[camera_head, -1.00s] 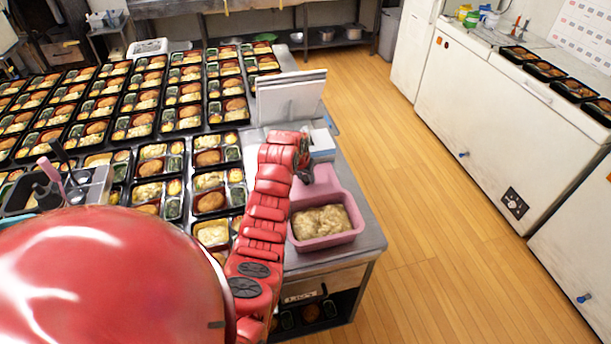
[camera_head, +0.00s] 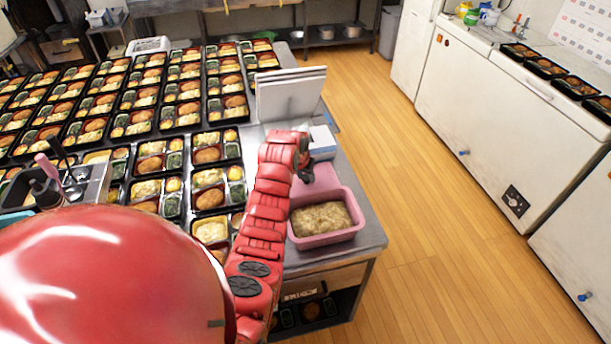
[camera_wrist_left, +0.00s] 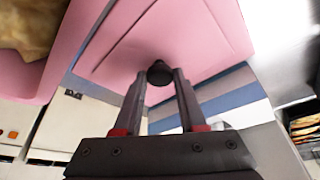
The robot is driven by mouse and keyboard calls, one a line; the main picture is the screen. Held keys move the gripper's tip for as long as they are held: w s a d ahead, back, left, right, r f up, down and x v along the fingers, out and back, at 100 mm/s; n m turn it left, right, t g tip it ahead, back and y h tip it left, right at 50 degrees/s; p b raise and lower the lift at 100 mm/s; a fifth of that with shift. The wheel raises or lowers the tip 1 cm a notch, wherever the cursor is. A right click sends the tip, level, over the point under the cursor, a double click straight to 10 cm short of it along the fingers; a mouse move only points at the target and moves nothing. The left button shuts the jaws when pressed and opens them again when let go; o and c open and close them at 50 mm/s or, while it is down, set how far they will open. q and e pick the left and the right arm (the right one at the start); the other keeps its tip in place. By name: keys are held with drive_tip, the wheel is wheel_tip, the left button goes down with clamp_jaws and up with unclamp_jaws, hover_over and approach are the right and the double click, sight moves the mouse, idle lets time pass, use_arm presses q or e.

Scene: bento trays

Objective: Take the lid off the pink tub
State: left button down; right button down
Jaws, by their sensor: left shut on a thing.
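The pink tub (camera_head: 327,239) stands uncovered at the right end of the table, with pale, lumpy food (camera_head: 320,217) in it. Its pink wall also shows at the left of the wrist view (camera_wrist_left: 72,40). The pink lid (camera_head: 318,180) is off the tub, just behind it in the head view. My left gripper (camera_head: 307,172) is shut on the lid's dark round knob (camera_wrist_left: 160,73); the lid fills the top middle of the wrist view (camera_wrist_left: 200,40). I cannot tell whether the lid touches the table. My right gripper is not in view.
Rows of black bento trays (camera_head: 175,120) cover the table to the left. Behind the lid are a blue-and-white box (camera_head: 322,142) and an upright pale panel (camera_head: 290,97). Bare metal tabletop (camera_head: 368,232) and the table edge lie right of the tub.

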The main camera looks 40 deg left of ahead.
use_arm(q)
drive_tip(key=shift+c, duration=2)
unclamp_jaws()
drive_tip(key=shift+r, duration=0.15)
drive_tip(key=shift+s+r+b, duration=0.2)
drive_tip(key=shift+r+b, duration=0.1)
drive_tip(key=shift+r, duration=0.05)
drive_tip(key=p+v, duration=0.4)
drive_tip(key=v, duration=1.2)
drive_tip(key=shift+r+p, duration=0.2)
drive_tip(key=shift+p, duration=0.15)
